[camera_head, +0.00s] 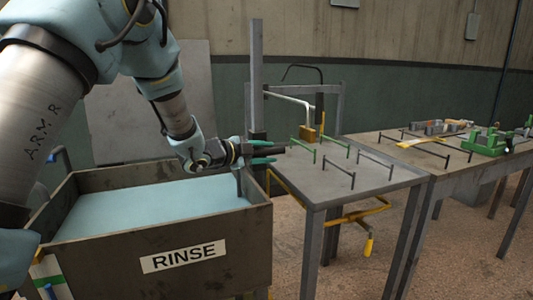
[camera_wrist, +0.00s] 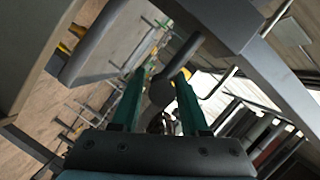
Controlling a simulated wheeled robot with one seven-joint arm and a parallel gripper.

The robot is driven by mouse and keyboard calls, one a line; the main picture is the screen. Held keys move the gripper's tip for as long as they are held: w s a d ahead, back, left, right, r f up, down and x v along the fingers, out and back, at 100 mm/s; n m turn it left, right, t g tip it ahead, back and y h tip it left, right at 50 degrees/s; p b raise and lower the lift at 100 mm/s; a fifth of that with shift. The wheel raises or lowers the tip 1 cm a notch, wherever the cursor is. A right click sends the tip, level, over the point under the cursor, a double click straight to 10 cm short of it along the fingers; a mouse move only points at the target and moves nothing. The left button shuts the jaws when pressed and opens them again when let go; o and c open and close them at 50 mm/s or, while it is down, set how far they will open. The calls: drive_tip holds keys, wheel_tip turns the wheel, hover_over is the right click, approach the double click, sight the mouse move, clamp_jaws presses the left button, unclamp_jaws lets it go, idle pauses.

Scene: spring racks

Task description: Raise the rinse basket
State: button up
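The rinse tank (camera_head: 205,255), a dark box with a white RINSE label, holds pale blue liquid (camera_head: 150,208). I see no basket; anything under the liquid is hidden. A grey upright post (camera_head: 256,75) stands at the tank's right back corner. My gripper (camera_head: 275,152) is at this post, above the tank's right edge, with its green fingers apart. A dark round bar (camera_head: 285,150) lies between the fingers in the head view. In the wrist view a dark rounded bar end (camera_wrist: 162,88) shows between the spread fingers of my gripper (camera_wrist: 161,75); contact is not clear.
A grey table (camera_head: 335,190) with several thin wire racks stands right of the tank. A yellow-handled crank (camera_head: 368,245) hangs under it. A second table (camera_head: 470,160) with green parts is farther right. A grey panel (camera_head: 150,110) stands behind the tank.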

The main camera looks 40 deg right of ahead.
drive_tip(key=shift+f, duration=0.15)
clamp_jaws()
